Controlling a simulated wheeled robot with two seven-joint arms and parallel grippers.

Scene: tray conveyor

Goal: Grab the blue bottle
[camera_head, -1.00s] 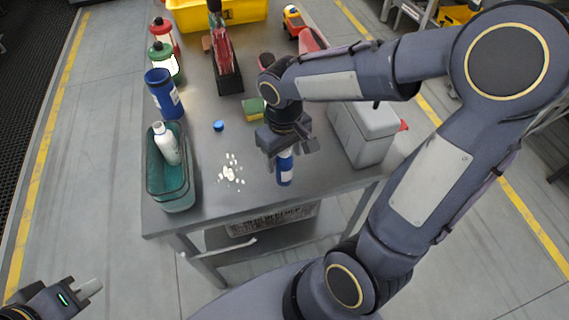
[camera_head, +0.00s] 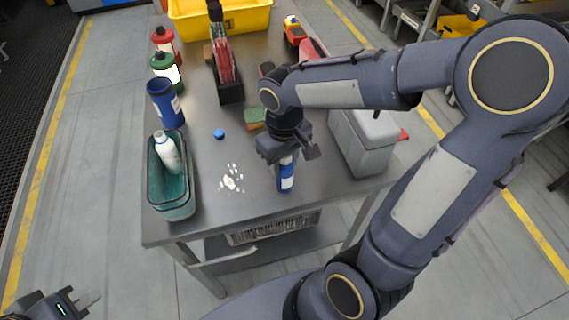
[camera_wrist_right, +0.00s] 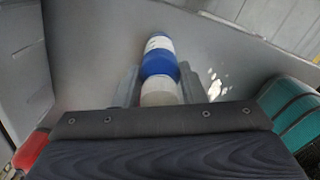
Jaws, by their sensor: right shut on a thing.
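The blue bottle (camera_head: 286,178) with a white label stands near the front edge of the metal table, its top hidden by my right gripper. My right gripper (camera_head: 287,158) points down over it and is shut on its upper part. In the right wrist view the bottle (camera_wrist_right: 159,58) shows blue and white with a pale cap, between the two fingers of my right gripper (camera_wrist_right: 157,88). My left gripper (camera_head: 82,303) is at the bottom left corner, away from the table; its finger opening is not clear.
Left on the table (camera_head: 235,215) are a teal bin (camera_head: 174,212) with a white bottle (camera_head: 168,152), an open blue container (camera_head: 165,103) and a blue cap (camera_head: 219,133). White pills (camera_head: 232,179) lie left of the gripper. A grey box (camera_head: 362,140) stands right, a sponge (camera_head: 254,117) behind.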

